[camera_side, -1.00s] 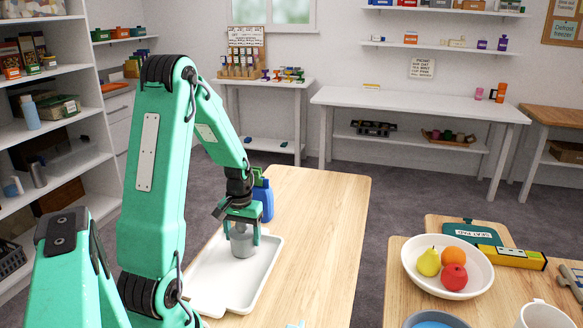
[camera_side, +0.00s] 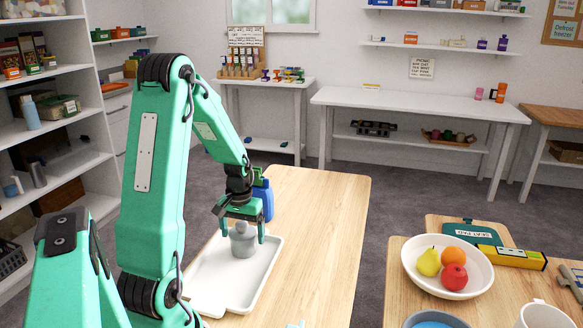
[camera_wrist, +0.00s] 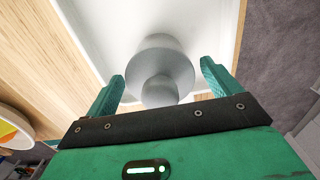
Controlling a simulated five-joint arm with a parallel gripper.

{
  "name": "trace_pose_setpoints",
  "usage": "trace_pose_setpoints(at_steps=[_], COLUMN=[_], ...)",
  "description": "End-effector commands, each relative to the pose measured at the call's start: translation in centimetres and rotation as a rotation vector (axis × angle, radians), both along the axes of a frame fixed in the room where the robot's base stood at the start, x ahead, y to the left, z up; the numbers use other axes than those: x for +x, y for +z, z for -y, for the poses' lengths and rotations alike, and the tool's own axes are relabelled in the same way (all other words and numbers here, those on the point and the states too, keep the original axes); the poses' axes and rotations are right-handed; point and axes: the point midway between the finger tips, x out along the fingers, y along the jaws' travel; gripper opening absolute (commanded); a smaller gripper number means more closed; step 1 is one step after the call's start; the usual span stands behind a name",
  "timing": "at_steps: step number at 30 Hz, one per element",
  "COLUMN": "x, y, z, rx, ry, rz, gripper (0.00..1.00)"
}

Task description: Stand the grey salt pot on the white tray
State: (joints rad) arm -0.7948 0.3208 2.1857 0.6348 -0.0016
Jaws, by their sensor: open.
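The grey salt pot (camera_side: 243,243) stands upright on the white tray (camera_side: 218,281), towards the tray's far end. In the wrist view the pot (camera_wrist: 165,68) shows between my two fingers, with its knobbed top nearest the camera and the tray (camera_wrist: 105,25) behind it. My gripper (camera_side: 241,234) is open around the top of the pot, and in the wrist view there is a gap between the pot and each finger (camera_wrist: 163,88).
A blue container (camera_side: 264,200) stands close behind my gripper at the tray's far end. The wooden table (camera_side: 318,235) is clear to the right of the tray. A white fruit bowl (camera_side: 481,283) sits on another wooden surface at the right.

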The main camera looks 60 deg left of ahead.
Motion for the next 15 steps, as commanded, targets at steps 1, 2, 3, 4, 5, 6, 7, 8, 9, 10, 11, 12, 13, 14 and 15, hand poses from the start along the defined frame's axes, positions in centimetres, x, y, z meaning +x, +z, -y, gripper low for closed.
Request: trace_pose_setpoints(at_steps=[1,2,3,4,5,6,7,8,9,10,11,12,13,14,15], x=[0.0,0.1,0.1,0.1,0.1,0.0,0.1,0.1,0.1,0.1,0.0,0.0,0.1,0.1,0.1], y=[0.5,0.8,1.2,1.6,2.0,2.5,3.0,3.4,4.0,4.5,5.0,5.7,6.2,6.7,7.4], z=[0.0,-0.1,-0.1,-0.1,-0.1,0.0,-0.1,-0.1,-0.1,-0.1,0.0,0.0,-0.1,-0.1,-0.1], rx=[0.001,0.002,0.003,0.003,0.003,0.004,0.004,0.004,0.004,0.004,0.003,0.004,0.004,0.004,0.004], ry=[0.0,0.0,0.0,0.0,0.0,0.0,0.0,0.0,0.0,0.0,0.0,0.0,0.0,0.0,0.0], rz=[0.001,0.002,0.003,0.003,0.003,0.003,0.003,0.003,0.003,0.003,0.003,0.003,0.004,0.003,0.003], gripper=[0.89,0.89,0.89,0.89,0.89,0.89,0.89,0.89,0.89,0.89,0.89,0.89,0.89,0.89,0.89])
